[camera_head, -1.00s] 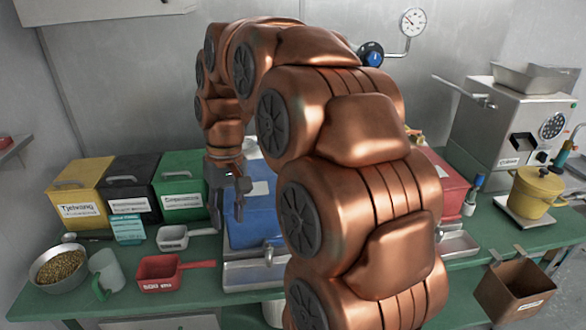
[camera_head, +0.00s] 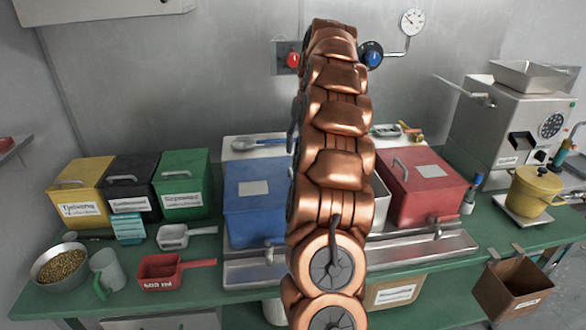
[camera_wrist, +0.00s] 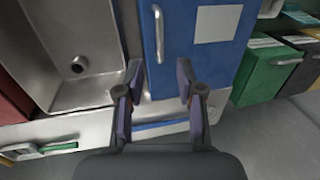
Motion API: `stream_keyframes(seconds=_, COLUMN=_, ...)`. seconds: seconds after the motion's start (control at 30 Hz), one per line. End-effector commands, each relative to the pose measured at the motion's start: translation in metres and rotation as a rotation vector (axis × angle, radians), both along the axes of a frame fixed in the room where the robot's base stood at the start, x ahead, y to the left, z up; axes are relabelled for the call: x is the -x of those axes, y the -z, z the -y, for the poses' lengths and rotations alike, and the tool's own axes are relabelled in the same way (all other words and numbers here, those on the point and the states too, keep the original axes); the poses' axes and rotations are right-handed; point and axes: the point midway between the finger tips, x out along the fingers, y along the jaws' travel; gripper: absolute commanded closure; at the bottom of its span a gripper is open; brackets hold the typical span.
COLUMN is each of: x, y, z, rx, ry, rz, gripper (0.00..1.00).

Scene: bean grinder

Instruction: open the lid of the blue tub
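The blue tub (camera_head: 250,213) stands in the middle of the counter in the head view, with a pale label on its lid, which lies shut. My arm hides its right side and the lid's handle. In the wrist view the blue lid (camera_wrist: 185,65) fills the upper middle, with a metal bar handle (camera_wrist: 159,35) beside the white label. My gripper (camera_wrist: 157,80) is open and empty, its two fingers apart over the lid's rear edge. The handle lies beyond the fingertips, roughly in line with the gap between them. In the head view the gripper is mostly hidden behind my arm.
An open metal-lined tub (camera_wrist: 75,50) adjoins the blue one, with a red tub (camera_head: 425,190) past it. A green tub (camera_head: 183,190) stands left. A spoon (camera_head: 258,143) lies on the white ledge behind. A metal tray (camera_head: 250,275) runs along the front.

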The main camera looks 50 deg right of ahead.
Motion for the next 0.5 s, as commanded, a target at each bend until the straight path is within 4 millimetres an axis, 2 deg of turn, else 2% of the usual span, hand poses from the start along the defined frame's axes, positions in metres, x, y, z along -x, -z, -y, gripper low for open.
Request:
stream_keyframes(seconds=0.17, x=0.000, y=0.006, z=0.000, rx=-0.002, ry=0.001, rz=-0.003, gripper=0.63)
stream_keyframes(seconds=0.5, x=-0.004, y=0.034, z=-0.006, rx=-0.004, ry=0.000, rz=-0.005, gripper=0.63)
